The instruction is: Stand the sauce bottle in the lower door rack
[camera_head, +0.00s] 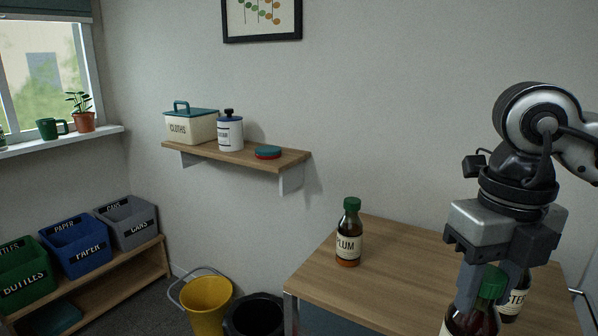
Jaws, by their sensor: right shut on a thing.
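My right gripper (485,292) points down at the lower right, shut on a dark sauce bottle with a green cap (478,320). The held bottle is cut off by the bottom edge, and its label is mostly out of view. A second dark bottle (516,303), its label partly readable as "STER", stands just behind the gripper and is partly hidden by it. A third bottle with a green cap, labelled PLUM (349,234), stands upright on the wooden table, apart from the gripper. No door rack shows. My left gripper is not in view.
The wooden table (390,268) has clear room between the PLUM bottle and my right arm. A yellow bucket (207,300) and a black bin (254,318) stand left of it. A wall shelf (215,152) holds containers. Labelled recycling bins (80,248) sit at far left.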

